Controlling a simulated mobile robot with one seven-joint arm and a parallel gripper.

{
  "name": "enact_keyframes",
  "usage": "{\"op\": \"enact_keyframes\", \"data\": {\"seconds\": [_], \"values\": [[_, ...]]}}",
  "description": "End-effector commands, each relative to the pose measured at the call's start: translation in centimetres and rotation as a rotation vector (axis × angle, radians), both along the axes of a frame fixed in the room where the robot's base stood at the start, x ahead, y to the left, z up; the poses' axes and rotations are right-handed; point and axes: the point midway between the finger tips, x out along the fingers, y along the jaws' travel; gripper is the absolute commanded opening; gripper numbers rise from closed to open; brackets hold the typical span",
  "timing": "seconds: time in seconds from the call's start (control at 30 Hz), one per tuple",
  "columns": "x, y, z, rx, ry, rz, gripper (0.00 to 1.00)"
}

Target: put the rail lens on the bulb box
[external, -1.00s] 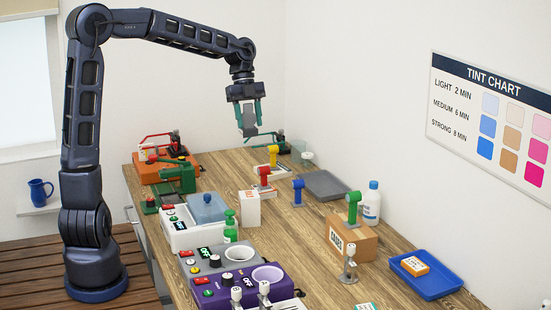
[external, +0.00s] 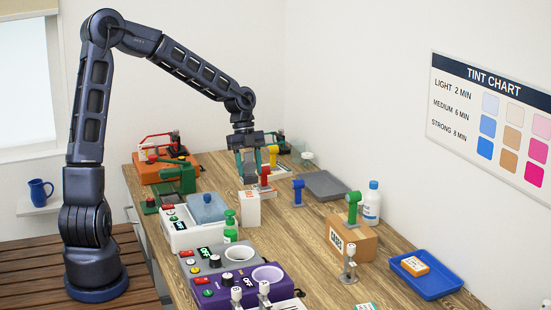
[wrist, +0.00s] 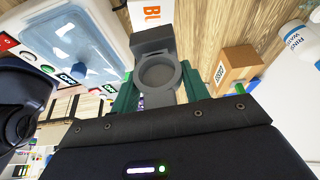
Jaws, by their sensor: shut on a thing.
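The rail lens (wrist: 160,76) is a grey block with a round ring, held between the green fingers of my gripper (wrist: 157,98) in the wrist view. In the external view my gripper (external: 252,166) is shut on the grey lens (external: 248,172), which hangs above the bench. The bulb box (external: 249,210) is a small white box with orange lettering, standing below the held lens in the picture. The box also shows at the top of the wrist view (wrist: 151,14), apart from the lens. Nothing is seen resting on its top.
A red tool (external: 264,176) stands close behind the bulb box, with a blue one (external: 298,192) to the right. A cardboard box (external: 352,240) is farther right.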

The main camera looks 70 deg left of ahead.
Motion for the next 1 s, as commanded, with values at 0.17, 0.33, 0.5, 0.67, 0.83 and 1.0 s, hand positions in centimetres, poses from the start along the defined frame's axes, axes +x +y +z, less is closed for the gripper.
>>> {"op": "enact_keyframes", "data": {"seconds": [0.17,0.33,0.5,0.67,0.83,1.0], "values": [[0.0,0.0,-1.9,-0.003,0.002,0.000,0.19],[0.0,0.0,-3.9,-0.002,0.001,0.000,0.19],[0.0,0.0,-4.1,0.000,-0.001,0.000,0.19],[0.0,0.0,-4.2,-0.001,0.000,0.000,0.19],[0.0,0.0,-4.3,0.000,0.000,0.000,0.63],[0.0,0.0,-4.3,0.000,0.000,0.000,0.67]]}}
